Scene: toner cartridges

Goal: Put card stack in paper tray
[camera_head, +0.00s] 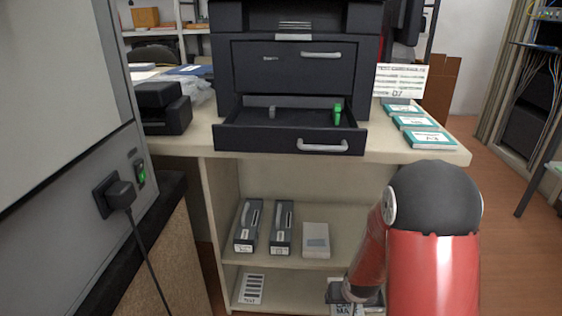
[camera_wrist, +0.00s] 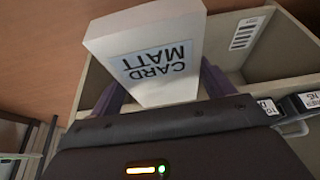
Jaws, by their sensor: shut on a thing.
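The card stack (camera_wrist: 160,62) is a white block labelled "CARD MATT". My gripper (camera_wrist: 165,85) is shut on it, with a dark finger on each side in the wrist view. In the head view, my gripper (camera_head: 352,292) is low at the front right of the shelf unit, and part of the card stack (camera_head: 345,310) shows below it at the bottom edge. The paper tray (camera_head: 290,137) is the dark printer drawer with a silver handle. It is pulled out above the desk and holds a green guide (camera_head: 337,114) at its right.
Two grey toner boxes (camera_head: 246,226) and a pale box (camera_head: 316,240) stand on the middle shelf. A labelled sheet (camera_head: 251,289) is on the bottom shelf. Several teal-and-white boxes (camera_head: 425,140) lie on the desk's right. A grey cabinet (camera_head: 60,100) with a plug stands at left.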

